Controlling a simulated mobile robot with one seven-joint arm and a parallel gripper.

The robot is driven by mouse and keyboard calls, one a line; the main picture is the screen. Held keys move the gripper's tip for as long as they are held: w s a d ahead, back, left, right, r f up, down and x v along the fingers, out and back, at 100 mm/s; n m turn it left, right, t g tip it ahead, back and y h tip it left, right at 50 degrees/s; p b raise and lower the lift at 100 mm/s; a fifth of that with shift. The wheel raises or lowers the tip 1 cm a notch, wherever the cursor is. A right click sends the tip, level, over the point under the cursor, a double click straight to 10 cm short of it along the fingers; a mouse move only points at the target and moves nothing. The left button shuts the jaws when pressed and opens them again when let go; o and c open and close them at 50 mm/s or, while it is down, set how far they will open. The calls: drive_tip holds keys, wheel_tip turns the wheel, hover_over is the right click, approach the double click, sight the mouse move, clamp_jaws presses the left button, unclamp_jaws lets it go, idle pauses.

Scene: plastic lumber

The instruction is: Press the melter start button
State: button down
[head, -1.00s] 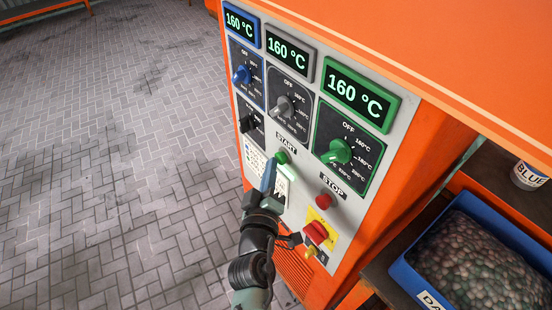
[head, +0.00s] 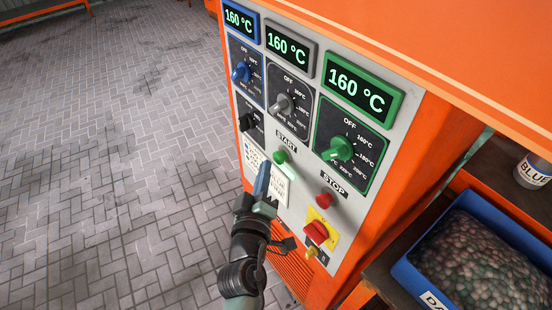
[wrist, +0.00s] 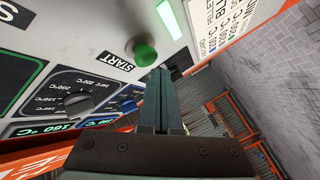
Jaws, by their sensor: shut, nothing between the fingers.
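The round green start button (head: 281,157) sits on the grey control panel, under the START label (head: 286,142). It also shows in the wrist view (wrist: 145,52), upside down beside its label. My gripper (head: 264,168) is shut and empty, just left of the button in the head view. In the wrist view my fingertips (wrist: 158,72) are close below the button and appear apart from it. A pale green lit strip (head: 291,172) is beside the button. The red stop button (head: 325,200) is lower right, under the STOP label.
Blue, grey and green temperature dials (head: 341,148) sit above, under displays reading 160 °C (head: 362,90). A red switch on a yellow plate (head: 317,232) is low on the panel. A blue crate of pellets (head: 428,278) stands at right. Open paved floor (head: 110,150) lies left.

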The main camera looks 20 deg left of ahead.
drive_tip(key=shift+s+a+b, duration=0.8)
drive_tip(key=shift+s, duration=0.2)
drive_tip(key=shift+s+a+b, duration=0.75)
drive_tip(key=shift+s, duration=0.25)
